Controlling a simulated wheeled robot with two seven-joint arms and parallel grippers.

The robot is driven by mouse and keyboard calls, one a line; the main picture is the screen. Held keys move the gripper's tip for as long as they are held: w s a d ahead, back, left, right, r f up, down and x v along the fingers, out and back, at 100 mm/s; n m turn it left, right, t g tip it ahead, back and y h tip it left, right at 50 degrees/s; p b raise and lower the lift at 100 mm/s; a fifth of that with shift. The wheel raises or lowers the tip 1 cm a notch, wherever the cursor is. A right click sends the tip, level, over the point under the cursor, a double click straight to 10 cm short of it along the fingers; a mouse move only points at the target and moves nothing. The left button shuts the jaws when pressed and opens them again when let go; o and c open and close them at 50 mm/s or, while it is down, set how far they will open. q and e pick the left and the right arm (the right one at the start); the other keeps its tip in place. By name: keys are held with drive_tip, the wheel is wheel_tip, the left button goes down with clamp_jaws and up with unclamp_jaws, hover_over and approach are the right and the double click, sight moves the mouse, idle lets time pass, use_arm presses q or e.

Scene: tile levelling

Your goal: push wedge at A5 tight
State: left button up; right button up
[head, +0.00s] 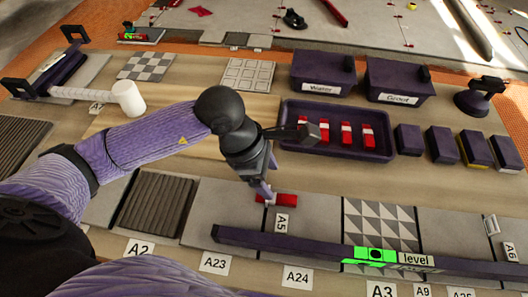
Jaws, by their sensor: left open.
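A red wedge (284,200) lies at the back edge of the grey tiles, just behind the A5 label (281,222). My left gripper (267,192) points down at the left end of this wedge. It is open, and its fingertips are close to the wedge's left end; I cannot tell whether they touch. How far the wedge sits in the joint is partly hidden by the fingers. My right gripper is not in view.
A long dark level (300,244) with a green vial lies across the tiles in front of the wedge. A purple tray (381,154) with several red wedges stands behind. Water (318,77) and Grout (397,82) tubs stand further back. A white-headed mallet (127,98) lies at left.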

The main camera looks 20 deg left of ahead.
sight(284, 198)
use_arm(q)
drive_tip(key=b+x, duration=0.2)
drive_tip(key=x, duration=0.5)
drive_tip(key=shift+f, duration=0.1)
drive_tip(key=shift+d+f, duration=0.2)
drive_tip(key=c, duration=0.9)
clamp_jaws()
drive_tip(key=shift+o, duration=1.3)
unclamp_jaws()
clamp_jaws()
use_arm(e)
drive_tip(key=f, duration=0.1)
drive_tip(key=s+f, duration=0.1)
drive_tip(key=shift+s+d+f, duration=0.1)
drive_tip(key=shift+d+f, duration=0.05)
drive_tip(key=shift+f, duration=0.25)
